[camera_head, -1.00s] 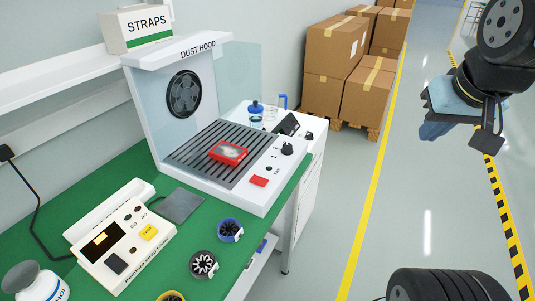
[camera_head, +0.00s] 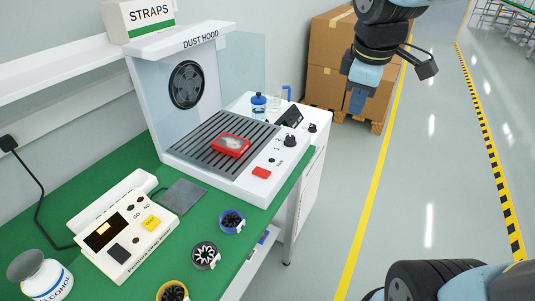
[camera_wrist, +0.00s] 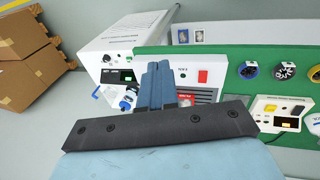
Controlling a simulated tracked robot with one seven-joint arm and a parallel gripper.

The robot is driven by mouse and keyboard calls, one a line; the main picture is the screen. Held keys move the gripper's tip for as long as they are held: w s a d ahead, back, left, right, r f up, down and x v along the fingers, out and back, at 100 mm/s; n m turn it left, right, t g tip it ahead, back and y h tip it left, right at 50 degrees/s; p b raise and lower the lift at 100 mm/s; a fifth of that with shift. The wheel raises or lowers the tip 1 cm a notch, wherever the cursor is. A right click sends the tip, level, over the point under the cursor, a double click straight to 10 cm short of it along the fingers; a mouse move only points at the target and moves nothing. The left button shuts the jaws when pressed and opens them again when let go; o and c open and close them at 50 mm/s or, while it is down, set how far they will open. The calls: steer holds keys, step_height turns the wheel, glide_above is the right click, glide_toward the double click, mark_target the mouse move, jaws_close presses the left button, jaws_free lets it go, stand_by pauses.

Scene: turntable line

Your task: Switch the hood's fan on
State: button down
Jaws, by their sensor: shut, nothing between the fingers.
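The white dust hood (camera_head: 205,60) stands on the green bench, with a round dark fan (camera_head: 185,85) in its back wall. Its front panel carries a black knob (camera_head: 290,141) marked with 1 and 2, a small dark dot marked FAN (camera_head: 271,160) and a red rocker (camera_head: 262,172). The red rocker also shows in the wrist view (camera_wrist: 203,76). A red box (camera_head: 231,146) lies on the hood's slatted grille. My gripper (camera_head: 356,108) is shut and empty, in the air right of the hood and apart from it. In the wrist view its fingers (camera_wrist: 157,70) hide the knob.
A white cabinet with a black-screened unit (camera_head: 290,117) and a blue-lidded jar (camera_head: 259,102) stands behind the hood. A tester (camera_head: 123,240), several round parts and an alcohol bottle (camera_head: 40,277) are on the bench (camera_head: 110,188). Boxes (camera_head: 325,80) stand behind.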

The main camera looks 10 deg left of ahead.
steer(key=w+a+f+n+g, duration=0.2)
steer(key=w+a+f+n, duration=0.1)
steer(key=a+n, duration=0.55)
steer(key=n+g, duration=0.1)
steer(key=n, duration=0.8)
glide_above(265, 173)
step_height(265, 173, down, 4)
steer(key=f, duration=0.1)
steer(key=shift+r, duration=0.3)
steer(key=shift+f, duration=0.1)
step_height(265, 173, down, 14)
steer(key=shift+r, duration=0.1)
